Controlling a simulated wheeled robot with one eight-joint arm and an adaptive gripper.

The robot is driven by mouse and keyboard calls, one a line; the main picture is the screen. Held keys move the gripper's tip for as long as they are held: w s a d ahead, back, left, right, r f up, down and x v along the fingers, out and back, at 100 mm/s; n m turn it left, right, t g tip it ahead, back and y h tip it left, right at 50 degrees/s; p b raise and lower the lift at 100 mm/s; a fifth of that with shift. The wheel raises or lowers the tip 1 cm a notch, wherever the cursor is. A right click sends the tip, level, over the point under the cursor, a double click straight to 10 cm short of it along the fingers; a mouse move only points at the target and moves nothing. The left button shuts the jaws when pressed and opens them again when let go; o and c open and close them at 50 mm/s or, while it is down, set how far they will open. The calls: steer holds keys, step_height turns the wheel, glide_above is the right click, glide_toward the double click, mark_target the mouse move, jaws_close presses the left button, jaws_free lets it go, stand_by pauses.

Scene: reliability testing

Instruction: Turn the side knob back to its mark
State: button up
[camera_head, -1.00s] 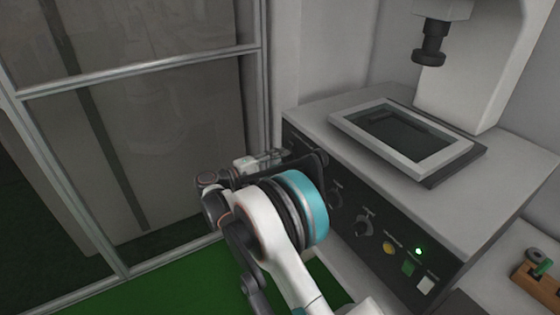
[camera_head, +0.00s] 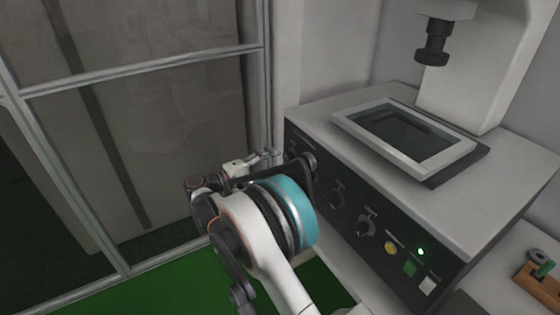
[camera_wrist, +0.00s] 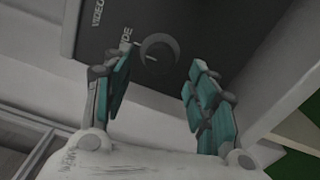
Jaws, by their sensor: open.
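The side knob (camera_wrist: 160,48) is a dark round knob with a light pointer mark, on a dark panel in the wrist view. A partly hidden label ending in "IDE" is beside it. My gripper (camera_wrist: 158,66) is open, its teal-padded fingers on either side of the knob in the picture. I cannot tell whether either finger touches it. In the head view my gripper (camera_head: 262,160) is at the left end of the control panel (camera_head: 310,180), largely behind my own arm.
Two other knobs (camera_head: 337,195) (camera_head: 366,226), a yellow button (camera_head: 391,248), a green button (camera_head: 410,268) and a white switch (camera_head: 428,286) line the panel. A glazed metal frame (camera_head: 140,65) stands left. A wooden block (camera_head: 536,285) lies at lower right.

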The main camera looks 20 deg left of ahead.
steer(key=v, duration=0.8)
steer(key=shift+a, duration=0.1)
stand_by(2.4)
